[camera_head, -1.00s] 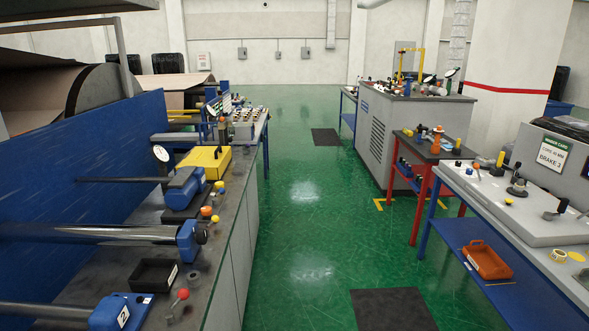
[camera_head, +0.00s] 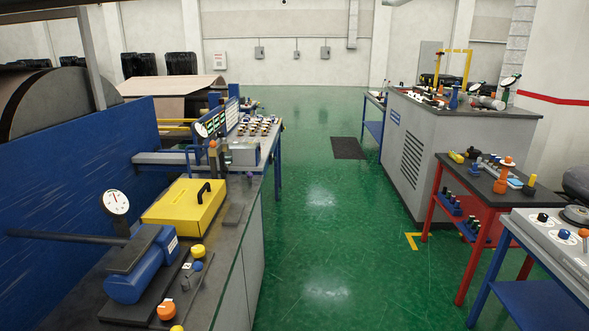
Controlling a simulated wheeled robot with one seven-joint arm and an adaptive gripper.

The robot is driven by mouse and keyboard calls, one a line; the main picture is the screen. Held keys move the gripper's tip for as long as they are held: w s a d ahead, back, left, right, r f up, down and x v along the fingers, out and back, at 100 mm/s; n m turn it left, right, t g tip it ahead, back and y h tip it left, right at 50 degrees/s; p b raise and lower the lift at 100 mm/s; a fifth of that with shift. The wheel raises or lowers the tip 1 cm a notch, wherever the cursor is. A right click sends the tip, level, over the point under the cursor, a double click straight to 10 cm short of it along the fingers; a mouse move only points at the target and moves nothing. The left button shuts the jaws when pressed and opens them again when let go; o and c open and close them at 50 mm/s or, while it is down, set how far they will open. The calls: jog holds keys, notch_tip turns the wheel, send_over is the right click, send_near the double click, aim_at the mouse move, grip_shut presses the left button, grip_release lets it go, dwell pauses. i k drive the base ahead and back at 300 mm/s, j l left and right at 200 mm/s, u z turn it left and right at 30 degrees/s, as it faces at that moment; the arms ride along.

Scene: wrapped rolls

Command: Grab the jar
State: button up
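I cannot make out a jar for certain in the head view. Small items that are hard to tell apart stand on the benches, including an orange and grey upright piece (camera_head: 503,176) on the red-legged table (camera_head: 481,190) at the right. A grey cylinder (camera_head: 491,103) lies on top of the grey cabinet (camera_head: 455,140) at the back right. My gripper is not in view.
A long bench (camera_head: 232,215) with a yellow case (camera_head: 184,207) and a blue device (camera_head: 142,264) runs along the left. A blue-legged table (camera_head: 549,290) stands at the lower right. The green floor (camera_head: 318,240) between is clear, with a dark mat (camera_head: 348,148) farther on.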

aim_at(247, 182)
jog(key=i, duration=2.1)
jog(key=i+u, duration=0.3)
jog(key=i, duration=0.3)
jog(key=i+u, duration=0.25)
jog(key=i, duration=0.35)
jog(key=i+l+u, duration=0.3)
jog(key=i, duration=0.25)
jog(key=i+j+u, duration=0.25)
jog(key=i+u, duration=0.15)
jog(key=i, duration=0.1)
